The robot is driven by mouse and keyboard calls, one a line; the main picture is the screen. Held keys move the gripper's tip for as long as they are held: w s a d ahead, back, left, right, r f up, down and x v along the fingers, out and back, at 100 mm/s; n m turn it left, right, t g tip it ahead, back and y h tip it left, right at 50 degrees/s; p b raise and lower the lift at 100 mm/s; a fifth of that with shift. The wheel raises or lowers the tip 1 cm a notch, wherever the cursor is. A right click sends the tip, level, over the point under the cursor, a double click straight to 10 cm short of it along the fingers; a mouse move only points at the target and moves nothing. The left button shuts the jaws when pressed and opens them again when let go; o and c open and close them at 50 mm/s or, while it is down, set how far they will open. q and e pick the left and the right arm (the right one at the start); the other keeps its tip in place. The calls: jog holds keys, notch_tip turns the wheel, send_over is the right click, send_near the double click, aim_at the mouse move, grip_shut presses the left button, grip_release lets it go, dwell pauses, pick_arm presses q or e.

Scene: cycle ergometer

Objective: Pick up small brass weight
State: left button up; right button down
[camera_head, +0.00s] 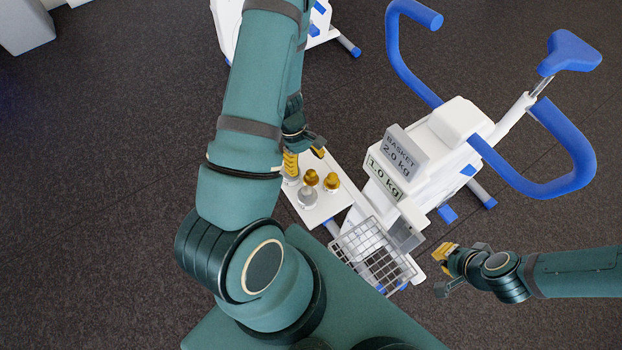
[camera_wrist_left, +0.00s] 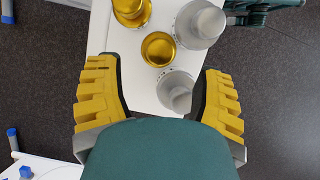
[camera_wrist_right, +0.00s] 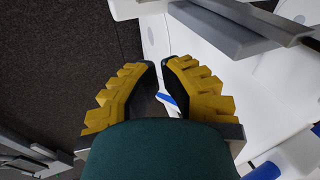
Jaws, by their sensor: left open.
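The small brass weight (camera_head: 311,177) stands on a white platform, the left of two brass weights in the head view. In the left wrist view the small brass weight (camera_wrist_left: 158,48) is near the middle, just beyond a silver weight (camera_wrist_left: 175,92). My left gripper (camera_head: 304,160) is open and empty at the platform's far edge. In its wrist view its spread fingers (camera_wrist_left: 158,80) flank the near silver weight, with the small brass weight farther out. My right gripper (camera_head: 443,258) is away to the right, by the bike. Its fingertips (camera_wrist_right: 160,64) are close together with a narrow gap, nothing visibly held.
A larger brass weight (camera_head: 331,182) and a second silver weight (camera_head: 308,198) stand close around the small one. The white platform (camera_head: 325,207) has some bare room at the front. A wire basket (camera_head: 372,255) and the white bike (camera_head: 455,125) with signs are to the right.

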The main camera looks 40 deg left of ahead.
aim_at(310, 172)
pick_arm(q)
jog(key=x, duration=0.5)
jog(key=shift+d, duration=0.15)
jog(key=shift+r, duration=0.1)
jog(key=shift+c, duration=0.2)
grip_shut()
